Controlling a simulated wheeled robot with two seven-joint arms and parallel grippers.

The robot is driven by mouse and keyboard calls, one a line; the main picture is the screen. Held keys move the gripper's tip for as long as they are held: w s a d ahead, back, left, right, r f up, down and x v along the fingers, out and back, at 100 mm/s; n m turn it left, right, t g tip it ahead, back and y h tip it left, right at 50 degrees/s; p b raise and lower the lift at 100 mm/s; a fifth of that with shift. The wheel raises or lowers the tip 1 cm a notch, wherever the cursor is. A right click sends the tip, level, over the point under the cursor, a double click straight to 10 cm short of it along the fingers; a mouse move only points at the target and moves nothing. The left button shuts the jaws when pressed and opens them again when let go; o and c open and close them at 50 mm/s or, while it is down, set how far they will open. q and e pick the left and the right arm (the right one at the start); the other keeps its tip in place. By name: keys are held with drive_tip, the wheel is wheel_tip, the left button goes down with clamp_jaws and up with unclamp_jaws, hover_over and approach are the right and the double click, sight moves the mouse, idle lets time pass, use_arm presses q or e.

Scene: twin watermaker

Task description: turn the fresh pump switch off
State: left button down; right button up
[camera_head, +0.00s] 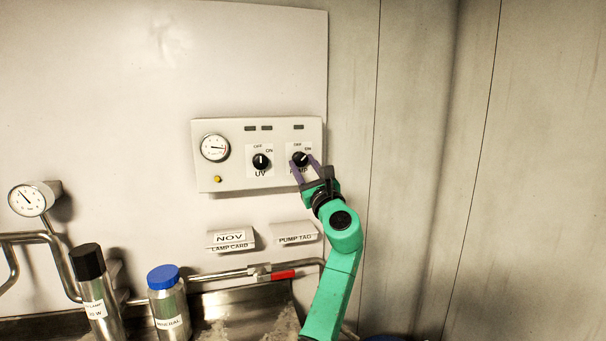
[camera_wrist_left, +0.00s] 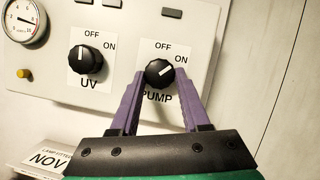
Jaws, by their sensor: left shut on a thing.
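The pump switch is a round black knob (camera_head: 300,159) on a white plate marked OFF, ON and PUMP, at the right of the control panel (camera_head: 235,180). In the left wrist view the knob (camera_wrist_left: 159,73) has a white mark pointing up and right, toward ON. My left gripper (camera_head: 302,162) reaches up to the panel, its purple fingers on either side of the knob, shut on it. The fingers partly cover the PUMP label. My right gripper is not in view.
Left of it is the UV knob (camera_head: 261,161), its mark pointing up. A gauge (camera_head: 215,148) and yellow button (camera_head: 217,179) are further left. Below are card holders (camera_head: 295,234), a pipe with a red handle (camera_head: 283,275), and two bottles, one blue-capped (camera_head: 168,305).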

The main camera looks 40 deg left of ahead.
use_arm(q)
drive_tip(key=n+g+b, duration=0.1)
drive_tip(key=n, duration=0.1)
drive_tip(key=shift+w+f+n, duration=0.1)
drive_tip(key=shift+n, duration=0.3)
drive_tip(key=n+g, duration=0.1)
drive_tip(key=n, duration=0.1)
drive_tip(key=shift+n, duration=0.3)
drive_tip(key=n, duration=0.1)
drive_tip(key=n+g, duration=0.2)
drive_tip(key=shift+w+d+r, duration=0.15)
drive_tip(key=shift+r, duration=0.1)
drive_tip(key=shift+n+g, duration=0.7)
drive_tip(key=shift+n, duration=0.9)
drive_tip(key=shift+c, duration=1.9)
unclamp_jaws()
drive_tip(key=shift+r, duration=0.1)
